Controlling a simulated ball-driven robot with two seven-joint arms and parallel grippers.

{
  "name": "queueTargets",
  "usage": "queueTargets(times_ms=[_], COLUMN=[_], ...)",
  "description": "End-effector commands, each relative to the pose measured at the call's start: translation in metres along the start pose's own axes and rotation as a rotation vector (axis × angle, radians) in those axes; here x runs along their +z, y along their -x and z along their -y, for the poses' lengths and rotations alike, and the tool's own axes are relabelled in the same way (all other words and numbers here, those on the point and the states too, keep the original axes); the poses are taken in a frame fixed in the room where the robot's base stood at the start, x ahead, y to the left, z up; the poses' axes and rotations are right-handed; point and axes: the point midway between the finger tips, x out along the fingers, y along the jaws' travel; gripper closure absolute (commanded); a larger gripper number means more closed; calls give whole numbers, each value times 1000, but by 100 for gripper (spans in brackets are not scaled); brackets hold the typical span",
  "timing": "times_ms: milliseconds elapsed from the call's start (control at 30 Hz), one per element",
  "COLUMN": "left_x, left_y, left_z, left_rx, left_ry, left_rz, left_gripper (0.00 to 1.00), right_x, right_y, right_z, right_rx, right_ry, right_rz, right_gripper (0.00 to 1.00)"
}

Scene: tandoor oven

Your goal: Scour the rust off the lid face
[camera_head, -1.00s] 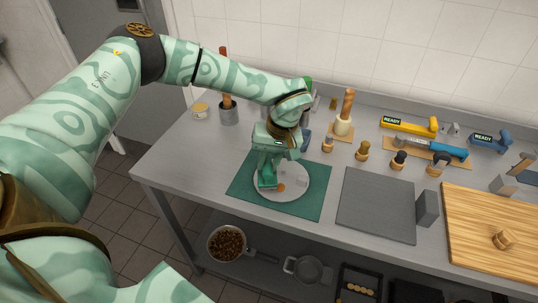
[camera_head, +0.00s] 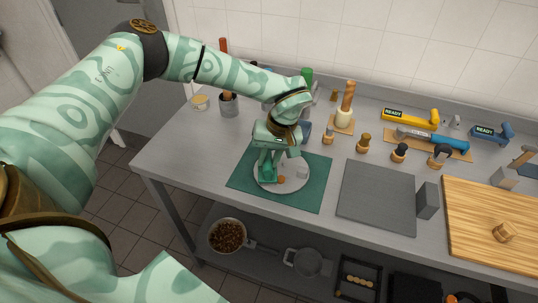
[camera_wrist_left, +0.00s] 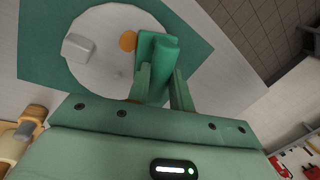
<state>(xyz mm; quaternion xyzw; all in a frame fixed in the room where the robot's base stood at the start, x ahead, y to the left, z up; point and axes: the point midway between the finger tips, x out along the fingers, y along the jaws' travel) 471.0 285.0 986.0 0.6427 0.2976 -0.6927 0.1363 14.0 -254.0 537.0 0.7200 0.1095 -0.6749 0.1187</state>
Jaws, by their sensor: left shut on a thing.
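The lid (camera_head: 273,188) is a pale grey disc lying flat on a dark green mat (camera_head: 311,197). A small grey knob (camera_head: 302,172) stands on it. A round orange rust spot (camera_head: 282,180) shows on its face beside my gripper. The left wrist view also shows the lid (camera_wrist_left: 98,78), the knob (camera_wrist_left: 78,47) and the rust spot (camera_wrist_left: 128,41). My left gripper (camera_head: 268,163) points down over the lid's left part, shut on a green scouring block (camera_wrist_left: 157,60). The block is right beside the rust; whether it touches the lid I cannot tell. My right gripper is out of view.
A grey slab (camera_head: 376,198) and an upright grey block (camera_head: 427,201) stand right of the mat. A wooden board (camera_head: 490,215) is at far right. Several wood-handled tools (camera_head: 363,143) stand behind. Free counter lies left of the mat.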

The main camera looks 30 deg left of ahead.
Motion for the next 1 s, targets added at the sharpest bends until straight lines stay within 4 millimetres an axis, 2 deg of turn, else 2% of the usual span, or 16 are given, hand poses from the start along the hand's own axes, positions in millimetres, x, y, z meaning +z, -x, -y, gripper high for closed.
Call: queueTargets(times_ms=[167, 533, 833, 1000], left_x=[1, 12, 12, 8], left_y=[0, 10, 10, 9], left_z=[-2, -25, -25, -17], left_rx=[0, -1, -1, 0], left_ry=[0, 0, 1, 3], left_rz=[-1, 0, 0, 0], left_gripper=[100, 100, 100, 100], right_x=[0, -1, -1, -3], right_y=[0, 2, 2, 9], right_z=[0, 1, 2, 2], right_rx=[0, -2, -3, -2], right_ry=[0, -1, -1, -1], right_rz=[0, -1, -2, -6], right_gripper=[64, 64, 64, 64])
